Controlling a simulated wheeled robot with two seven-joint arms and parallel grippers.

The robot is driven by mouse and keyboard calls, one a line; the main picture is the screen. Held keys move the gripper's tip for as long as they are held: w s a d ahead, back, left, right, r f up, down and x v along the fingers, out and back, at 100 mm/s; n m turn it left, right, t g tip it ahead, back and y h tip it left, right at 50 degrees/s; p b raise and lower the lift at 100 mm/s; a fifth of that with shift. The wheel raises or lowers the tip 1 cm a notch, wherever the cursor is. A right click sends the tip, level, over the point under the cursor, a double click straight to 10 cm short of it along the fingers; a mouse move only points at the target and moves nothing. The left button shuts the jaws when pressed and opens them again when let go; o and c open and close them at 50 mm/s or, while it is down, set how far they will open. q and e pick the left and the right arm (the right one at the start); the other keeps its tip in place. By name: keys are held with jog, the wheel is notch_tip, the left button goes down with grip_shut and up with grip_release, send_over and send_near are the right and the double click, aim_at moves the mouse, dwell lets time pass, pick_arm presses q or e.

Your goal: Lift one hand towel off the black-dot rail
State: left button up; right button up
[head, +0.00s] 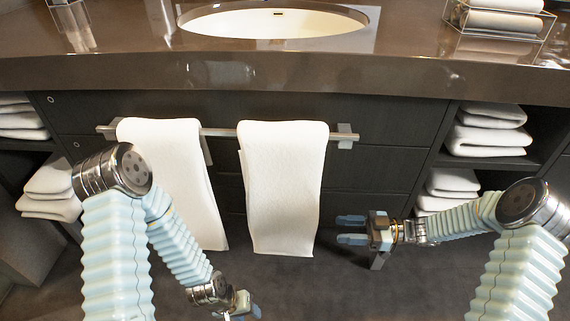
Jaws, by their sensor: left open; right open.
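Two white hand towels hang over a metal rail (222,131) on the front of the dark vanity. The left towel (180,170) is partly covered by my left arm. The right towel (280,190) hangs in full view. My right gripper (345,230) is open and empty, to the right of the right towel's lower end, with its fingers pointing toward it. My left gripper (250,310) is open at the bottom edge of the view, below the towels, and partly cut off. I cannot make out a black dot on the rail.
The brown countertop (300,75) with a sink basin (270,22) overhangs the rail. Folded white towels fill shelves at left (50,190) and right (485,135). A clear box of rolled towels (495,22) stands on the counter. Dark floor lies below.

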jog(key=a, duration=1.3)
jog(key=shift+w+a+r+p, duration=0.15)
jog(key=shift+w+a+p, duration=0.2)
jog(key=shift+a, duration=0.05)
grip_shut()
